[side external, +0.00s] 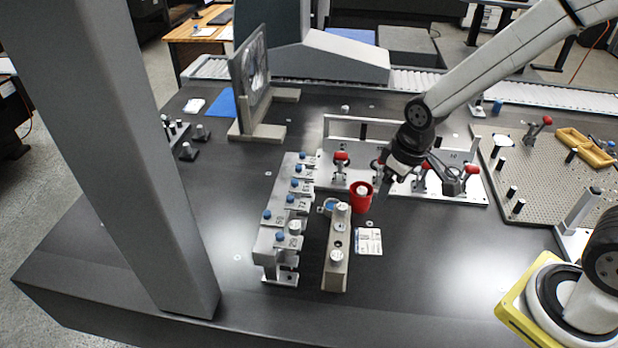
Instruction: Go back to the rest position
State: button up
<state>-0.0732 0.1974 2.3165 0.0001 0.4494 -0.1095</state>
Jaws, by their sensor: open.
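My gripper (383,178) hangs from the arm that reaches in from the upper right. It is above the dark table, just right of and above a red cup (358,200). A whitish thing sits in the cup's mouth. The jaws are small and dark here, and they look apart with nothing held between them. I cannot tell the exact height of the fingertips over the cup. No marked rest position shows.
A stepped rack with blue knobs (282,241) and a grey bar fixture (336,262) stand left of the cup. Behind my gripper is a plate with red-tipped clamps (440,190). A perforated board (520,170) lies right. A large grey column (110,150) stands left.

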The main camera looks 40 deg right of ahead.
jog(key=s+d+m, duration=0.2)
jog(key=s, duration=0.4)
jog(key=shift+s+d+r+t, duration=0.15)
jog(key=shift+s+d+t, duration=0.05)
jog(key=shift+d+t, duration=0.1)
dwell(0.6)
